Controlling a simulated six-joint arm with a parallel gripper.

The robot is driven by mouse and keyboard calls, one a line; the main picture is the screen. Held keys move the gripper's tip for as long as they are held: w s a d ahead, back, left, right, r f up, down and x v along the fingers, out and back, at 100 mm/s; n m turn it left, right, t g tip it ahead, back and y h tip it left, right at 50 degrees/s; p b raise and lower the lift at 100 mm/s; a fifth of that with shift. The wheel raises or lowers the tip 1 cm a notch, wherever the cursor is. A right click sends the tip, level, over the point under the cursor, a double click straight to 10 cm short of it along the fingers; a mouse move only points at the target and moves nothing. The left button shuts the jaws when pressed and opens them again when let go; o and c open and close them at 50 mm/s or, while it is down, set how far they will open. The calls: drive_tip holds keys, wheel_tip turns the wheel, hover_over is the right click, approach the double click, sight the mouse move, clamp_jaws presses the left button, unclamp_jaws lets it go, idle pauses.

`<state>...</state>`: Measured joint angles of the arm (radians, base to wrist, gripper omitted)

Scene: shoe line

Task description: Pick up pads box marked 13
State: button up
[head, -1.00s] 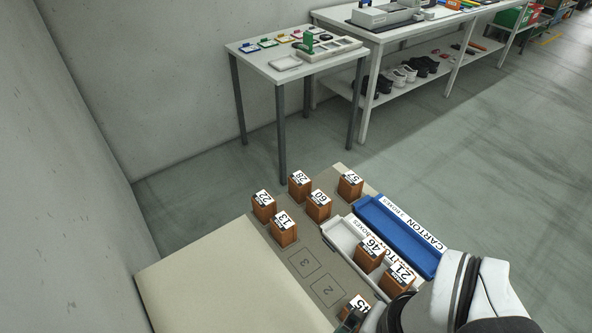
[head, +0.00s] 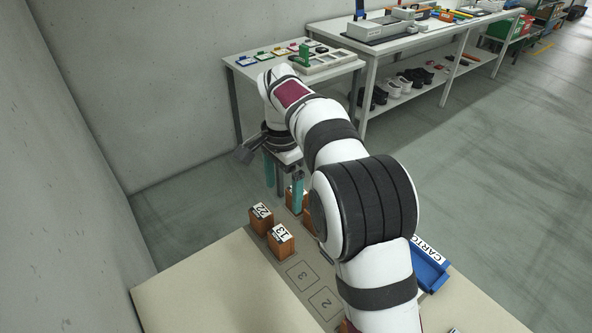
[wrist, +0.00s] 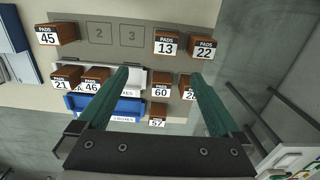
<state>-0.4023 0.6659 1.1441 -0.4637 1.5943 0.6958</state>
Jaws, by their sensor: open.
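The pads box marked 13 (head: 281,243) is a brown box with a white label on top, standing on the mat in the head view, just right of and nearer than box 22 (head: 261,217). In the wrist view box 13 (wrist: 166,42) stands upright at the upper middle, left of box 22 (wrist: 203,46). My gripper (head: 283,203) is open and empty, with green fingers apart, above the mat beyond box 13. In the wrist view the gripper (wrist: 160,74) has boxes 60 and 28 in the view between or near its fingers. The arm hides several boxes in the head view.
Boxes 60 (wrist: 160,86), 28 (wrist: 187,88), 57 (wrist: 157,117), 46 (wrist: 94,80), 21 (wrist: 63,78) and 45 (wrist: 50,34) stand around. A blue carton tray (wrist: 74,104) lies beside a white tray. Marked spots 2 and 3 (head: 302,275) are empty. A small table (head: 240,72) stands behind.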

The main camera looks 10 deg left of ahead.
sight(280, 234)
drive_tip(key=f, duration=1.1)
drive_tip(key=a+f, duration=0.1)
drive_tip(key=f, duration=0.5)
drive_tip(key=shift+w+a, duration=0.1)
drive_tip(key=shift+w, duration=0.15)
drive_tip(key=c, duration=1.4)
